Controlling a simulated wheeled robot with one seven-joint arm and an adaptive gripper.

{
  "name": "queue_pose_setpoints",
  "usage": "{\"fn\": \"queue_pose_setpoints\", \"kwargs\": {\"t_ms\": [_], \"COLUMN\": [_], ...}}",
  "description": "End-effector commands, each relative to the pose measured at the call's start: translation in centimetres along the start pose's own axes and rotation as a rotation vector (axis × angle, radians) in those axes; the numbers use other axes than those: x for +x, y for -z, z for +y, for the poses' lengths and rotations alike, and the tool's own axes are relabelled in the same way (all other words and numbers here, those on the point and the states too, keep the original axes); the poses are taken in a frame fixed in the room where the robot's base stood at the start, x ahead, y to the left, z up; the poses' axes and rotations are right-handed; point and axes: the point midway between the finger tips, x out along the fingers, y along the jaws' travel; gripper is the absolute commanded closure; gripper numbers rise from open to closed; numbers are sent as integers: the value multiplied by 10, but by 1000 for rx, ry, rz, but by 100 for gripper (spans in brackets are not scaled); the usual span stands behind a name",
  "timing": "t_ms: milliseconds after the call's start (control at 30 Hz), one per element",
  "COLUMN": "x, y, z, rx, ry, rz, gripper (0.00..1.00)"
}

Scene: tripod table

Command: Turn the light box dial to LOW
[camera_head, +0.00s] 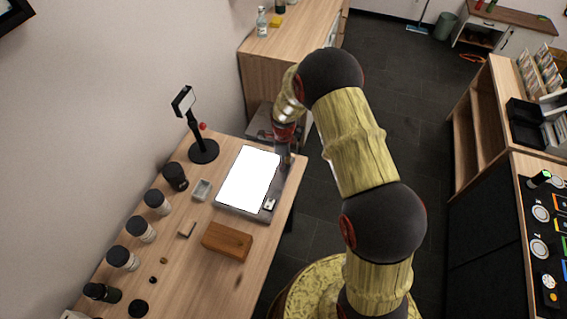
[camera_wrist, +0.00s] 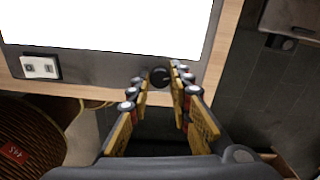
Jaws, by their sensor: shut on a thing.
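The light box (camera_head: 247,180) lies on the wooden table with its white panel lit and a grey frame around it. In the wrist view the frame (camera_wrist: 100,66) runs along the table edge. The dial (camera_wrist: 160,77) is a small dark round knob on that frame. My gripper (camera_wrist: 159,75) has its two fingertips on either side of the dial, shut on it. The dial's markings and pointer cannot be read. In the head view my gripper (camera_head: 284,158) is at the box's right edge and the dial is hidden. A pale switch plate (camera_wrist: 40,67) sits on the frame.
A wooden block (camera_head: 227,241), a small grey dish (camera_head: 202,190) and several dark-lidded jars (camera_head: 141,229) stand left of and nearer than the box. A black stand (camera_head: 203,150) is behind it. Open dark floor (camera_head: 385,110) lies right of the table.

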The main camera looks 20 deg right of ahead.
Motion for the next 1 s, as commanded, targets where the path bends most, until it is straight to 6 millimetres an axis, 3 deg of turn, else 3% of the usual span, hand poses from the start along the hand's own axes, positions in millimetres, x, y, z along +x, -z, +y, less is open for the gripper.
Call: {"fn": "queue_pose_setpoints", "kwargs": {"t_ms": [467, 1000], "x": [0, 0], "y": [0, 0], "z": [-1, -1], "rx": [-83, -545], "ry": [2, 3], "rz": [-1, 0], "gripper": [100, 100]}}
